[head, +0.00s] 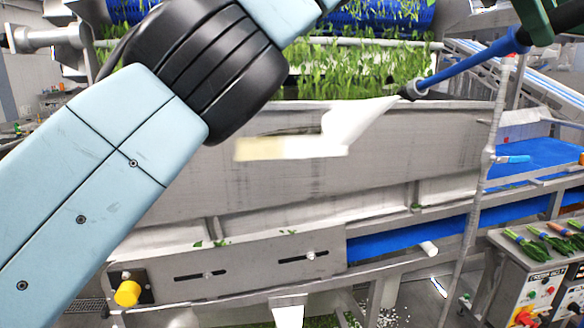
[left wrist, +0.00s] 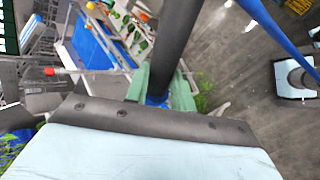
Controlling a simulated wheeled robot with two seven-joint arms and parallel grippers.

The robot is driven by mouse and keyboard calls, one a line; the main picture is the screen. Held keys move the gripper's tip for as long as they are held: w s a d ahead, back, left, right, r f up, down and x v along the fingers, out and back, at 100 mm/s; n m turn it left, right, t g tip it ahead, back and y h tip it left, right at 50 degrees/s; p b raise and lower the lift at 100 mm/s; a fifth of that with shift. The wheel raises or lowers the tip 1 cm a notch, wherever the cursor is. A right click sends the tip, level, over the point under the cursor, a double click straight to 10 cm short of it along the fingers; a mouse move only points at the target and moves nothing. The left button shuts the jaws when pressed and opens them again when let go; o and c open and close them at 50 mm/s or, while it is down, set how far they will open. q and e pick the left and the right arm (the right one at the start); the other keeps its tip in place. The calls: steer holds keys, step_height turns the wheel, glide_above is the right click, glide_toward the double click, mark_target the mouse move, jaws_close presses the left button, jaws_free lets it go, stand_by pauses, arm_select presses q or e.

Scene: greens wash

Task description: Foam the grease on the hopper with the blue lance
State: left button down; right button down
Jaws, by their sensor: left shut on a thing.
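The blue lance (head: 465,66) comes in from the upper right of the head view, its dark nozzle pointing down-left at the hopper (head: 400,140). A white fan of foam (head: 355,122) leaves the nozzle and reaches the hopper's steel front. A white foamed strip (head: 315,148) lies there, with a pale yellow grease patch (head: 258,149) joined to its left end. My left gripper (head: 540,18) is shut on the lance, partly cut off by the frame's top edge. In the left wrist view its green fingers (left wrist: 160,90) close around the dark lance shaft (left wrist: 178,40). My right gripper is not in view.
Green leaves (head: 350,70) fill the hopper above its front. A blue belt (head: 400,238) runs below it.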

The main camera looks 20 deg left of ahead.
arm_select(q)
steer(key=shift+r, duration=0.25)
steer(key=shift+a, duration=0.1)
steer(key=s+a+b, duration=0.4)
steer(key=s+a, duration=0.3)
steer(key=a, duration=0.4)
steer(key=s+a+b, duration=0.5)
steer(key=s+a, duration=0.2)
steer(key=a, duration=0.5)
steer(key=shift+s+a, duration=0.3)
stand_by(3.2)
stand_by(0.7)
steer(key=c, duration=1.9)
jaws_free()
